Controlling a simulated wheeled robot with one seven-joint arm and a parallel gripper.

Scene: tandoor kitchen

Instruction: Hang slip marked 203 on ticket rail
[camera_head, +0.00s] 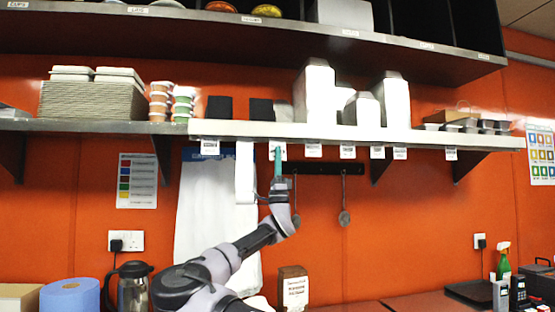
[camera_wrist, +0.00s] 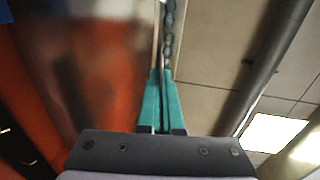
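My gripper (camera_head: 278,162) is raised, fingers up, just under the front edge of the wall shelf. In the wrist view its two teal fingers (camera_wrist: 162,103) are nearly together, and I see no slip clearly between them. A rail with a row of small beads (camera_wrist: 169,30) runs just beyond the fingertips. In the head view the rail (camera_head: 430,138) lies along the shelf's front edge. A long white strip of paper (camera_head: 245,172) hangs just left of my gripper, and its number cannot be read. A small white tag (camera_head: 281,149) shows behind the fingertips.
More small tags (camera_head: 347,152) hang along the shelf edge. White containers (camera_head: 318,95) and tubs (camera_head: 182,102) stand on the shelf (camera_head: 80,126). A white apron-like cloth (camera_head: 203,220) and a ladle (camera_head: 344,215) hang below. A kettle (camera_head: 132,288) stands on the counter.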

